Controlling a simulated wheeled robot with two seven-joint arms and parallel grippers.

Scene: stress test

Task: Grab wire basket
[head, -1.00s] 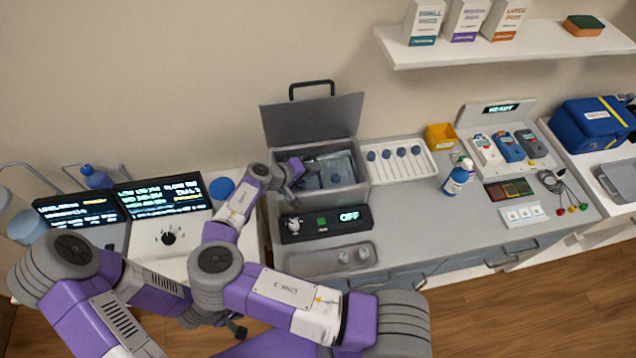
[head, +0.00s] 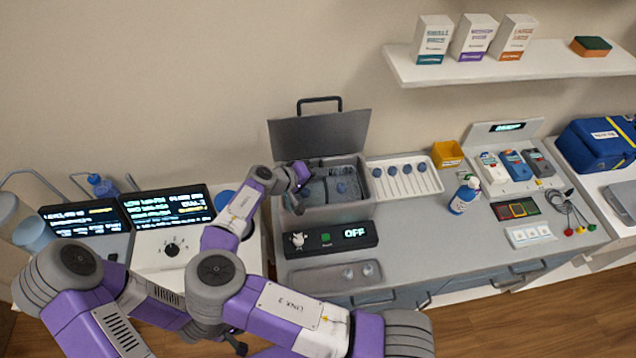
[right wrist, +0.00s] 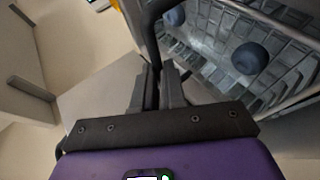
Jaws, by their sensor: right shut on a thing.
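The wire basket (head: 331,188) sits in the open grey tank (head: 335,212), with blue round-topped items in it. In the right wrist view the basket (right wrist: 215,35) fills the upper right, with clear wire mesh and a blue ball-like top. My right gripper (head: 299,180) is at the tank's left side, over the basket's left edge. In the wrist view its fingers (right wrist: 159,88) are shut on a dark curved bar at the basket's side. The exact grip is partly hidden. A dark part that looks like my left gripper (head: 238,343) shows low, mostly behind my arm.
The tank's raised lid (head: 320,132) stands behind it. A control panel reading OFF (head: 330,239) and a shallow grey tray (head: 320,277) lie in front.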

